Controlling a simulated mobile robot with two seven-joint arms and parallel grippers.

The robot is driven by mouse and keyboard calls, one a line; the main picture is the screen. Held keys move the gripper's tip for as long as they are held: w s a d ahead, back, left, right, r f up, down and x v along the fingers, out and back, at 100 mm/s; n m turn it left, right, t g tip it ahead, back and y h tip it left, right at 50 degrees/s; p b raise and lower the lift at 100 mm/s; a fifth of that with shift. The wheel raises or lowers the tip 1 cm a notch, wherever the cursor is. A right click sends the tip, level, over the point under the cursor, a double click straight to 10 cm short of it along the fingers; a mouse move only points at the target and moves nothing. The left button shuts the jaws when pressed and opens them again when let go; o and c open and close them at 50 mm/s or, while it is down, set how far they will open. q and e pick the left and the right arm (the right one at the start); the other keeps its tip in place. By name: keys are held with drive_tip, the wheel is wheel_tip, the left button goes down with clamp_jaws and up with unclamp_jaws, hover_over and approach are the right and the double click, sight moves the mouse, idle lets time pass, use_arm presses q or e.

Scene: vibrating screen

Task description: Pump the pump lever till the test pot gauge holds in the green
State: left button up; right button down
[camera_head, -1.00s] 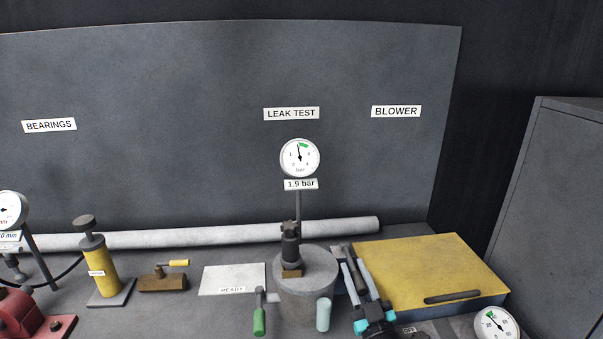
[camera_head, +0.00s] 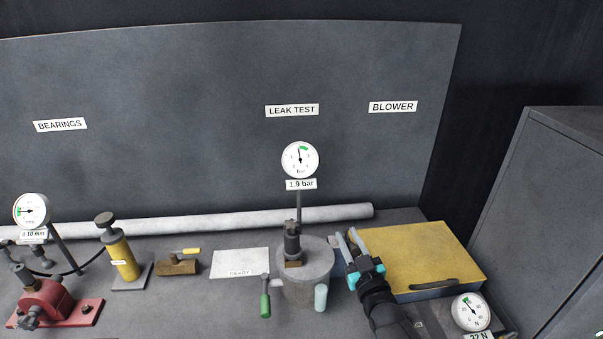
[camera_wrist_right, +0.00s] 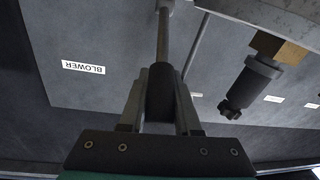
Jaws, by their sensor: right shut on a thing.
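The test pot (camera_head: 318,262) is a grey cylinder with a dark fitting on its lid. Its round gauge (camera_head: 300,160) stands behind it, the needle pointing nearly straight up by the left end of the green band. The label below reads 1.9 bar (camera_head: 301,184). My right gripper (camera_head: 352,238) is just right of the pot. In the right wrist view it is shut on the dark grip of the pump lever (camera_wrist_right: 160,92), whose pale rod runs up between the fingers. In the head view the fingers mostly hide the lever. My left gripper is out of view.
A yellow-topped box (camera_head: 420,255) lies close on the right, with a dial gauge (camera_head: 471,312) in front. A white READY plate (camera_head: 240,262) lies left.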

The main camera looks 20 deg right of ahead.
drive_tip(key=shift+d, duration=0.1)
idle(0.6)
drive_tip(key=shift+s+f+b, duration=0.1)
drive_tip(key=shift+f+b, duration=0.15)
drive_tip(key=shift+b, duration=0.2)
drive_tip(key=f+b, duration=0.1)
drive_tip(key=s+f+t+b, duration=0.1)
drive_tip(key=b, duration=0.1)
drive_tip(key=shift+a+f+b, duration=0.1)
drive_tip(key=shift+a+b, duration=0.1)
drive_tip(key=shift+b, duration=0.1)
drive_tip(key=s+f+t+b, duration=0.1)
drive_tip(key=b, duration=0.2)
drive_tip(key=shift+a+f, duration=0.15)
drive_tip(key=shift+w, duration=0.1)
